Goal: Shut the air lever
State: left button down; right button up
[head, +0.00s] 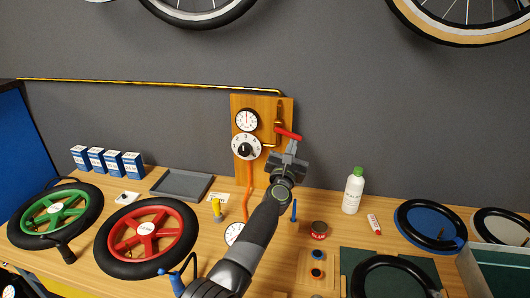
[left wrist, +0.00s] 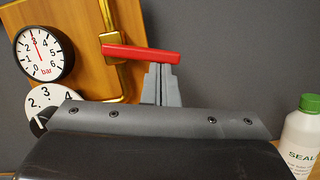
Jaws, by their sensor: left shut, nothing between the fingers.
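The red air lever (head: 288,134) is on the brass pipe fitting of the wooden wall board (head: 240,103). It points right, across the upright pipe, with its free end tilted slightly down. In the left wrist view the lever (left wrist: 140,53) crosses the brass fitting from the left. My left gripper (head: 290,158) is shut and empty, just below the lever's free end. In the left wrist view its closed fingertips (left wrist: 161,72) stand just under the lever's right end; I cannot tell whether they touch it. My right gripper is not in view.
A pressure gauge (head: 247,120) and a numbered dial (head: 246,147) sit left of the lever. Red (head: 146,238) and green (head: 55,216) wheels lie at left.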

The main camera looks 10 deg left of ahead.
pick_arm(q)
jog(key=shift+d+r+n+y, duration=0.15)
jog(key=shift+d+r+n, duration=0.1)
jog(key=shift+r+n, duration=0.3)
jog(key=shift+d+r+n+y, duration=0.15)
jog(key=shift+d+r+n, duration=0.1)
jog(key=shift+r+n, duration=0.25)
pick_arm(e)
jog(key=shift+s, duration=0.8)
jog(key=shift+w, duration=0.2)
